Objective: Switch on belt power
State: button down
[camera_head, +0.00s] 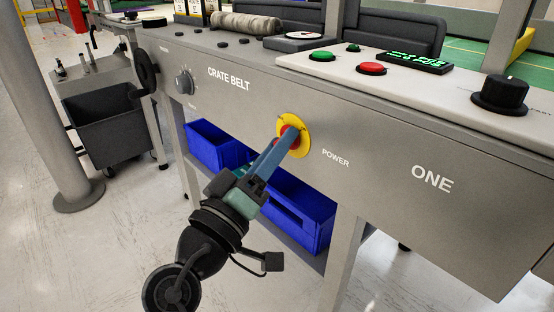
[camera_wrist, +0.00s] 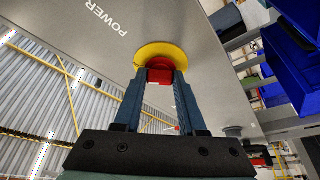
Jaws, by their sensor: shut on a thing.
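The belt power switch is a red rotary handle on a round yellow plate (camera_head: 301,124), set in the grey front panel (camera_head: 385,150) beside the word POWER. My gripper (camera_head: 282,139) reaches up to it from below left. In the wrist view, its two blue fingers (camera_wrist: 161,77) stand on either side of the red handle (camera_wrist: 159,63) and are shut on it. The yellow plate (camera_wrist: 168,50) shows behind the handle. The fingers cover part of the handle in the head view, so I cannot tell its exact angle.
On top are a green button (camera_head: 321,56), a red button (camera_head: 371,68), a lit green display (camera_head: 414,62) and a black knob (camera_head: 500,94). Blue bins (camera_head: 300,215) sit below, behind my arm.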

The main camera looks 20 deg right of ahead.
dwell(0.4)
jog(key=shift+c, duration=2.4)
grip_release()
jog(key=p+v, duration=0.3)
jog(key=v, duration=1)
jog(key=shift+p, duration=0.4)
jog(key=w+a+r+t+y+p, duration=0.1)
jog(key=w+r+t+y+p, duration=0.2)
jog(key=r, duration=0.6)
jog(key=w+r+t+y+p, duration=0.1)
jog(key=r+t+y+p, duration=0.2)
jog(key=r, duration=0.7)
jog(key=w+a+r+t+y+p, duration=0.1)
jog(key=r+t+y+p, duration=0.15)
jog(key=r+p, duration=0.45)
jog(key=s+a+r+n+t+y+p, duration=0.1)
jog(key=s+a+r+t+y+p, duration=0.25)
jog(key=r, duration=0.85)
jog(key=s+r+t+y+b, duration=0.1)
jog(key=s+r+t+y, duration=0.35)
jog(key=r, duration=0.65)
notch_tip(320, 180, up, 38)
jog(key=s+g+p, duration=0.1)
jog(key=p, duration=3.7)
jog(key=shift+s+a+f+y, duration=0.15)
jog(key=shift+s+a+y, duration=0.15)
jog(key=shift+a+y, duration=0.1)
